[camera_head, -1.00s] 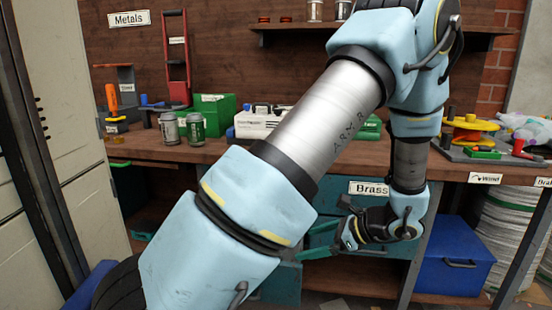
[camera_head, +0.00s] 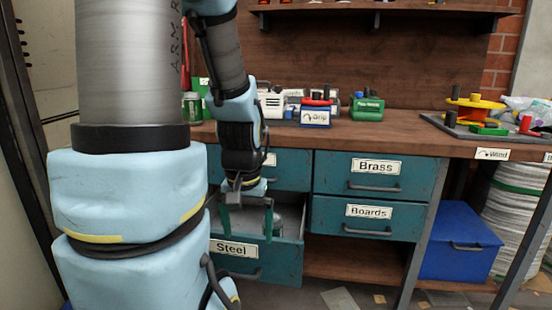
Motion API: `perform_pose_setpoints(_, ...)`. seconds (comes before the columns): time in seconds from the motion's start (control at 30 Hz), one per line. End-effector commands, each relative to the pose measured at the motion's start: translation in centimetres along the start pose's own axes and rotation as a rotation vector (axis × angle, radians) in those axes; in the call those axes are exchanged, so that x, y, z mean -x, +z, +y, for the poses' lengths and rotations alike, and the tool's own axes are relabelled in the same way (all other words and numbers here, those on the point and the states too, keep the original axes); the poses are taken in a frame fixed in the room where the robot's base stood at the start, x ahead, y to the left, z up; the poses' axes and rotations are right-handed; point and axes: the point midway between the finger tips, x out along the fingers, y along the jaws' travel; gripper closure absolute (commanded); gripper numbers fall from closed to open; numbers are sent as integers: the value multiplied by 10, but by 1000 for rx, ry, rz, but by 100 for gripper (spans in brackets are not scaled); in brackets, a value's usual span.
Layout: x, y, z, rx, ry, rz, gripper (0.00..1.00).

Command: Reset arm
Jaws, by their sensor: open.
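My gripper (camera_head: 247,215) points downward in front of the workbench. Its two dark green fingers are apart, at the open Steel drawer (camera_head: 283,252). Rounded grey metal items (camera_head: 288,217) show inside that drawer, behind and beside the fingers. I see nothing between the fingers, but whether they touch the items is unclear. My arm is bent, with its large light-blue and grey links filling the left of the view and hiding the bench's left part.
The Brass drawer (camera_head: 375,176) and Boards drawer (camera_head: 371,217) are shut.

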Motion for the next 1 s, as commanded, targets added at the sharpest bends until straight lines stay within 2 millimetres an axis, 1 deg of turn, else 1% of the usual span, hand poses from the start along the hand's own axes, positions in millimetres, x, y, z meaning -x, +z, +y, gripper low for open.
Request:
perform_pose_setpoints(0.07, 0, 1, -9, 97, 14, 47, 0)
perform_pose_setpoints(0.1, 13, -1, -7, 90, 14, 44, 0)
perform_pose_setpoints(0.37, 51, -5, -7, 81, 13, 39, 0)
perform_pose_setpoints(0.57, 90, -9, -8, 79, 13, 39, 0)
perform_pose_setpoints(0.67, 121, -12, -8, 79, 13, 38, 0)
perform_pose_setpoints(0.8, 167, -16, -9, 79, 13, 38, 0)
perform_pose_setpoints(1.0, 227, -22, -10, 78, 13, 38, 0)
